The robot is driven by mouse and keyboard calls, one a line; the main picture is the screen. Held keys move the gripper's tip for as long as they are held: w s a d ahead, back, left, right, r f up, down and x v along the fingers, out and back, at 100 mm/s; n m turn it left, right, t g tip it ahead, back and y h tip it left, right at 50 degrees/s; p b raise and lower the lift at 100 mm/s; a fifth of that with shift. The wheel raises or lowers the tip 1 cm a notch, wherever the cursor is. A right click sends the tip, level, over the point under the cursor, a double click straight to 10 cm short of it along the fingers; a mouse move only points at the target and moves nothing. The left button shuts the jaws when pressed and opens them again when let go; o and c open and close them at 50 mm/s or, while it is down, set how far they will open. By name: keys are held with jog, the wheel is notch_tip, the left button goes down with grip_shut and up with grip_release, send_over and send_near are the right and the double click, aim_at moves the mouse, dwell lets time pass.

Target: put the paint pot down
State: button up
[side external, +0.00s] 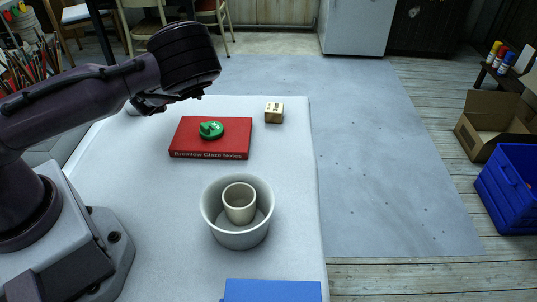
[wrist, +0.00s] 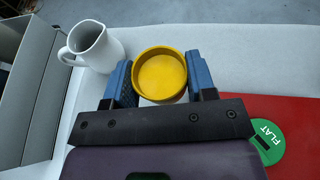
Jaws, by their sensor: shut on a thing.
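In the wrist view, my gripper (wrist: 159,62) is shut on the paint pot (wrist: 162,75), a round pot with a yellow rim and yellow inside. One blue finger presses on each side of it. In the side view, my gripper (side external: 150,104) is at the far left part of the white table (side external: 165,215), left of the red book. The pot cannot be made out there behind my gripper. I cannot tell whether its base touches the table.
A white jug (wrist: 92,46) stands left of the pot. The red book (side external: 195,144) bears a green disc (side external: 211,130). A wooden block (side external: 274,112) is behind it; a grey bowl (side external: 237,236) holding a cup (side external: 240,203) and a blue item (side external: 272,291) are nearer.

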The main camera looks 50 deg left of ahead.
jog(key=w+d+m+t+h, duration=0.2)
jog(key=w+d, duration=0.1)
jog(key=d, duration=0.2)
jog(key=w+d+m+t+h, duration=0.1)
jog(key=w+d+m+h, duration=0.2)
jog(key=w+d, duration=0.1)
jog(key=w+d+m+t+h, duration=0.2)
jog(key=w+d+m, duration=0.1)
jog(key=d, duration=0.3)
jog(key=shift+w+d+f+t+h, duration=0.2)
jog(key=shift+w+f+t+h, duration=0.1)
jog(key=shift+w+h, duration=0.1)
jog(key=w+d+m+h, duration=0.2)
jog(key=d+m+h, duration=0.25)
jog(key=d, duration=0.35)
jog(key=m+g+h, duration=0.1)
jog(key=m+h, duration=0.3)
jog(key=h, duration=0.1)
send_over(278, 164)
notch_tip(278, 164, down, 2)
jog(key=shift+f, duration=3.45)
jog(key=shift+f, duration=0.2)
jog(key=o, duration=0.9)
jog(key=shift+o, duration=0.2)
jog(key=shift+r, duration=0.15)
